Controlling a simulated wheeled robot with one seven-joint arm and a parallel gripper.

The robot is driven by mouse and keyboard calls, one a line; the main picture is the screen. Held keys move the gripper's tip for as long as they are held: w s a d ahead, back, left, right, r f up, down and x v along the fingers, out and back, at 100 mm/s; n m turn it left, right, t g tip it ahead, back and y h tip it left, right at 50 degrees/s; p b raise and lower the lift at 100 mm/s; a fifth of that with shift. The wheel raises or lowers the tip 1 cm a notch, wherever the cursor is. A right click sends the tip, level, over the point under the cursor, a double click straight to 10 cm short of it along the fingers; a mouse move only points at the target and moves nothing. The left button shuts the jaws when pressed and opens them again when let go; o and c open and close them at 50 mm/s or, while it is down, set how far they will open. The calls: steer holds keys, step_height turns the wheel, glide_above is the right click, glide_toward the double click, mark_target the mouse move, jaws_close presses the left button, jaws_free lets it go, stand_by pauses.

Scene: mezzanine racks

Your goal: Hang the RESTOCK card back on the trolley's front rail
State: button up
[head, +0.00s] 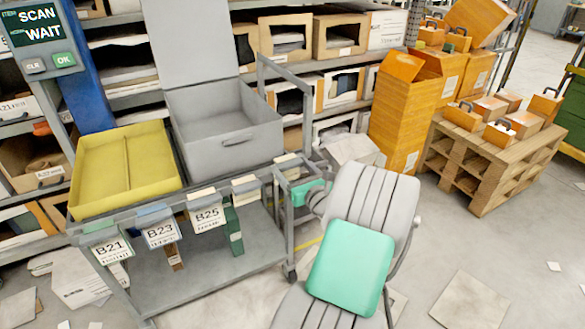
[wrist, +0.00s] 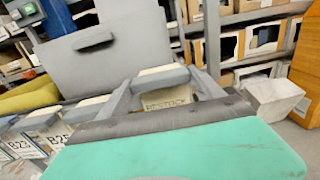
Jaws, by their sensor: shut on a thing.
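The trolley's front rail (head: 140,212) carries clips with cards B21 (head: 111,250), B23 (head: 160,234) and B25 (head: 208,217). My gripper (head: 298,175) is at the rail's right end. In the wrist view my gripper (wrist: 160,82) is shut on the RESTOCK card (wrist: 167,103), which lies between its two fingers. Its lower part is hidden by my gripper's body. A grey clip with a cream top (wrist: 161,74) shows just above the card. I cannot tell whether the card is seated in it or only in front of it.
A yellow tray (head: 127,165) and an open grey box (head: 225,140) stand on the trolley. Cardboard boxes (head: 403,105) and a wooden pallet (head: 465,170) are to the right. Racks stand behind. The floor at the lower right is mostly clear.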

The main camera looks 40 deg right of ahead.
steer(key=shift+f, duration=0.1)
steer(key=shift+f+b, duration=0.95)
steer(key=shift+f, duration=0.4)
steer(key=o, duration=1.5)
steer(key=shift+s, duration=0.15)
